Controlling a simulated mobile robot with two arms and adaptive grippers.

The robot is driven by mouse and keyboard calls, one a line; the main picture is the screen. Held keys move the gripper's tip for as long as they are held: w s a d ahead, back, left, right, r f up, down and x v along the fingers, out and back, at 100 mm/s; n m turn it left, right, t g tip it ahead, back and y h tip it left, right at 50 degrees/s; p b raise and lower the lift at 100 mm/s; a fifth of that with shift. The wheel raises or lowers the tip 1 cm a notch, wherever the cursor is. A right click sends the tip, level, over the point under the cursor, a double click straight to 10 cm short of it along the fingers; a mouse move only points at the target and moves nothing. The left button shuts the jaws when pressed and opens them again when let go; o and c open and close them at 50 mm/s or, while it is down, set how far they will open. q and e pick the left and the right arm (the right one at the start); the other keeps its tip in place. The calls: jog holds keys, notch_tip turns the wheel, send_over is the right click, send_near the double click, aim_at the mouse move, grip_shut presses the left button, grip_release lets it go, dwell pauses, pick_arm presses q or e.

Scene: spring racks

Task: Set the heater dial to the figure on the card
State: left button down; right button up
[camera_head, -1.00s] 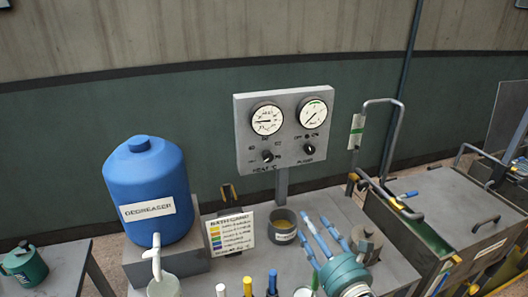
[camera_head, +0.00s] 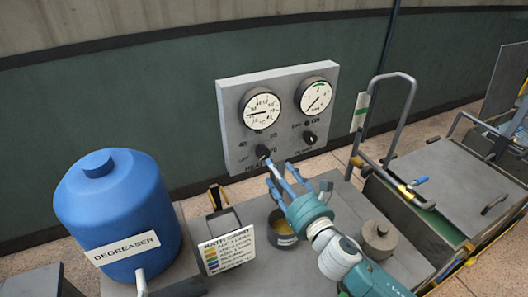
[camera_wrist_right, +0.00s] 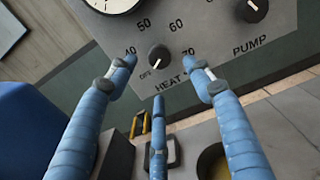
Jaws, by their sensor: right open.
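The heater dial (camera_head: 263,151) is a small black knob at the lower left of the grey gauge panel (camera_head: 318,153). In the right wrist view the dial (camera_wrist_right: 158,57) has OFF, 40, 50, 60 and 70 around it; its pale mark appears to point down-left, toward OFF. My right gripper (camera_head: 279,172) has blue fingers and is open just below and in front of the dial. In the wrist view its spread fingertips (camera_wrist_right: 161,72) flank the dial from left, right and below, apparently not touching it. The bath card (camera_head: 228,250) stands on the bench with coloured rows; its figures are too small to read.
The pump knob (camera_head: 309,138) sits right of the dial. A blue degreaser drum (camera_head: 118,205) stands left of the card. A container of amber liquid (camera_head: 283,238) and a lidded grey pot (camera_head: 379,240) are near my right arm. A bent-pipe handle (camera_head: 407,105) rises at right.

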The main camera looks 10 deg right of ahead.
aim_at(264, 157)
jog(key=w, duration=0.2)
jog(key=w+p, duration=0.1)
jog(key=shift+w+a+r, duration=0.15)
jog(key=shift+w+a, duration=0.2)
jog(key=w, duration=0.4)
jog(key=shift+a+f+p, duration=0.25)
jog(key=shift+a+p, duration=0.15)
jog(key=shift+w, duration=0.25)
pick_arm(q)
jog(key=shift+w+a+r, duration=0.1)
jog(key=shift+w+r, duration=0.2)
jog(key=shift+r, duration=0.3)
jog(key=shift+w+a+r, duration=0.1)
jog(key=shift+w+r, duration=0.15)
jog(key=shift+r, duration=0.35)
jog(key=shift+s, duration=0.15)
pick_arm(e)
jog(key=shift+c, duration=0.2)
pick_arm(q)
jog(key=shift+s, duration=0.2)
pick_arm(e)
jog(key=shift+a+f, duration=0.1)
jog(key=c, duration=1.1)
